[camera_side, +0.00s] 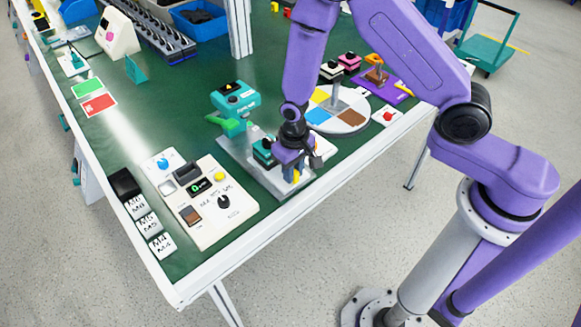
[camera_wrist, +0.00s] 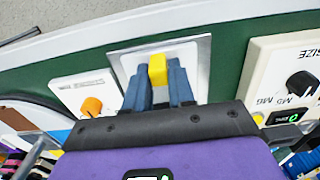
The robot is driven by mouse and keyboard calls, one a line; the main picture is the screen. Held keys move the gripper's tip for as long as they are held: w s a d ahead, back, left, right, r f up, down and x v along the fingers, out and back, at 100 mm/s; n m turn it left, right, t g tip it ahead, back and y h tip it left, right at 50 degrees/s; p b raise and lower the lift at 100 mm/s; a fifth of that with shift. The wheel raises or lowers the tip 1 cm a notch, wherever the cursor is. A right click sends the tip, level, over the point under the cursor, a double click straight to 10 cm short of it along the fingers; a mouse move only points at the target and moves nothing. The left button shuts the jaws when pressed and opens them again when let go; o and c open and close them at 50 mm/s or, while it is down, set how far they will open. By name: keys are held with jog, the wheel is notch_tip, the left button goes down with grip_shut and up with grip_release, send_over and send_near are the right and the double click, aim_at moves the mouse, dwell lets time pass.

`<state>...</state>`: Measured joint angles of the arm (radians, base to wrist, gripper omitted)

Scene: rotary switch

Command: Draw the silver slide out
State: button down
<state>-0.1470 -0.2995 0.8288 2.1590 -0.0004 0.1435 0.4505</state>
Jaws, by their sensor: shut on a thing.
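The silver slide appears as a flat metallic plate (camera_side: 240,158) near the front edge of the green table in the side view. It also shows behind my fingers in the wrist view (camera_wrist: 127,62). My gripper (camera_side: 296,173) is low over the plate's front right part. In the wrist view its two blue fingers (camera_wrist: 158,75) are shut on an upright yellow handle (camera_wrist: 158,69). How the handle joins the plate is hidden by the fingers.
A teal device (camera_side: 235,97) stands behind the plate. A cream control panel (camera_side: 208,203) with a black knob lies to the left. A round coloured turntable (camera_side: 350,121) is to the right. Beyond the plate's front is the white table edge (camera_side: 262,228).

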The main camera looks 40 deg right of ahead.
jog(key=shift+s, duration=0.3)
jog(key=c, duration=1.1)
grip_release()
jog(key=shift+o, duration=0.3)
jog(key=shift+w, duration=0.1)
notch_tip(320, 180, up, 18)
jog(key=shift+f, duration=0.25)
